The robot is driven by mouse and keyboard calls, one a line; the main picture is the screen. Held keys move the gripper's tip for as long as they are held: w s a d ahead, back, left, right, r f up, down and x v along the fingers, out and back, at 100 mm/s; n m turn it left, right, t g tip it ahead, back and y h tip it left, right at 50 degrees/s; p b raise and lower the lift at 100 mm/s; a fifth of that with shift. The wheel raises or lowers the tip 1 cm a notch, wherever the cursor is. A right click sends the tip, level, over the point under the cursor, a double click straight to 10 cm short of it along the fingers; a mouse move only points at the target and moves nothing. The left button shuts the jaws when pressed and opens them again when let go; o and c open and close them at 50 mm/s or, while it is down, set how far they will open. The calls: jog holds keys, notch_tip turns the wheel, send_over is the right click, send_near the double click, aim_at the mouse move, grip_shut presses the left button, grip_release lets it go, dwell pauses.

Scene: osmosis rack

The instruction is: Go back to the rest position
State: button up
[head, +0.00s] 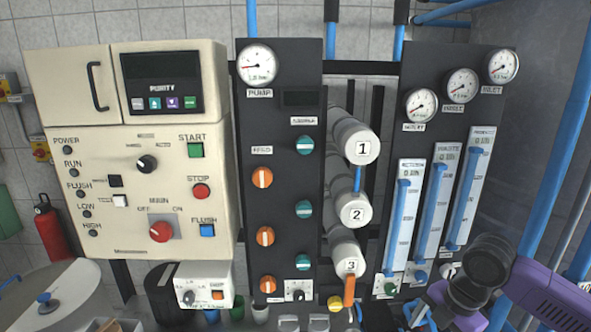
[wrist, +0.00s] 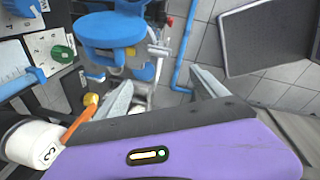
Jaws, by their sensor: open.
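My gripper (wrist: 160,92) shows in the wrist view with its two grey fingers spread apart and nothing between them. A gap with blue parts and floor behind shows between the fingers. In the head view my purple and dark arm is at the lower right, in front of the rack's lower right corner; the fingertips are not clear there. An orange lever (head: 349,290) hangs by the white cylinder marked 3 (head: 346,255). In the wrist view the orange lever (wrist: 82,118) lies close to the left finger; I cannot tell whether they touch.
A beige control box (head: 130,140) and dark panels with gauges (head: 257,65) and flow meters (head: 435,210) fill the head view. Blue pipes (head: 560,150) run at the right. In the wrist view, a blue round-topped device (wrist: 110,30) stands beyond the fingers, with tiled floor (wrist: 200,45) beside it.

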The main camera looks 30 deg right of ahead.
jog(key=w+a+r+m+t+y+b, duration=0.1)
jog(key=w+a+r+t+y, duration=0.15)
jog(key=w+a, duration=0.7)
jog(key=w+a+r+t+y+b, duration=0.15)
jog(key=w+a+t, duration=0.25)
jog(key=w+a, duration=0.5)
jog(key=w+a+r+m+t+b, duration=0.1)
jog(key=a+r+m+t, duration=0.15)
jog(key=a, duration=0.25)
jog(key=w+a+r+m+t+y, duration=0.1)
jog(key=a+r+m+t, duration=0.15)
jog(key=a, duration=0.25)
jog(key=w+a+r+m+t+b, duration=0.1)
jog(key=a+r+m+t, duration=0.15)
jog(key=a, duration=0.25)
jog(key=s+a+f+m+h+b, duration=0.35)
jog(key=s+f+m+h, duration=0.25)
jog(key=s+f+m, duration=0.75)
jog(key=s+d+f+n, duration=0.2)
jog(key=s+d+n, duration=0.1)
jog(key=s, duration=1)
jog(key=s+d+f+n+g+b, duration=0.1)
jog(key=s+d+n, duration=0.1)
jog(key=s, duration=1.1)
jog(key=shift+s+d+f+n, duration=0.15)
jog(key=shift+d+f+n, duration=0.25)
jog(key=shift+d, duration=0.25)
